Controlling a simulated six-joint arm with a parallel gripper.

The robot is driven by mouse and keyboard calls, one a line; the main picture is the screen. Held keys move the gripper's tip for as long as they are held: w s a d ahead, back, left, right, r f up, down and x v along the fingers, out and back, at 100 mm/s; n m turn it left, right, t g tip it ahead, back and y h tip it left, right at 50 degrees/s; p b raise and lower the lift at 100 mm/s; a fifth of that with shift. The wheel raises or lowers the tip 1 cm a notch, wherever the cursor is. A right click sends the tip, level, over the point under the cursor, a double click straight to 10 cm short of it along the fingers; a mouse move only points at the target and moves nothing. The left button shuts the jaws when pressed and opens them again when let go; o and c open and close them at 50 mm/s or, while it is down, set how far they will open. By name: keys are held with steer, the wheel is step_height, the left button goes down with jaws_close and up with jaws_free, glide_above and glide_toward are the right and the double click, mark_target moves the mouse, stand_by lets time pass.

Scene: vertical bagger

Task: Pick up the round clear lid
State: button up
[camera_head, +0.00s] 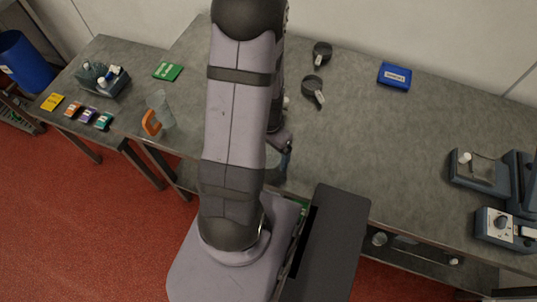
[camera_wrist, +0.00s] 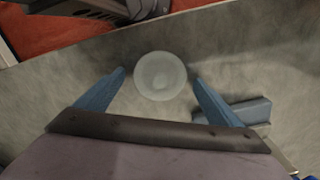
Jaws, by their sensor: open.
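The round clear lid (camera_wrist: 160,76) shows in the wrist view as a pale, see-through disc on the grey table. My gripper (camera_wrist: 158,85) is open, with one blue finger on each side of the lid. The lid sits between and slightly beyond the fingertips, with gaps on both sides. I cannot tell how high the fingers are above the table. In the head view my gripper (camera_head: 283,160) is partly hidden behind my arm, and the lid cannot be made out there.
A blue-grey block (camera_wrist: 246,111) lies close to the right finger in the wrist view. In the head view, two dark round tools (camera_head: 313,88) and a blue box (camera_head: 395,76) sit farther back. A clear jug with an orange handle (camera_head: 152,123) stands left. The table's middle right is clear.

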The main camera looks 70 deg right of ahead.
mark_target(269, 152)
steer(key=c, duration=1.1)
steer(key=shift+c, duration=0.2)
steer(key=shift+r, duration=0.2)
step_height(269, 152, up, 10)
steer(key=b, duration=0.1)
steer(key=shift+f, duration=0.15)
steer(key=w+d+r+m+p, duration=0.3)
steer(key=w+d, duration=0.2)
steer(key=d, duration=0.4)
steer(key=w+d+r+m+p, duration=0.3)
steer(key=w+d+r+p, duration=0.1)
steer(key=d, duration=0.5)
steer(key=shift+w+d, duration=0.35)
steer(key=shift+w, duration=0.35)
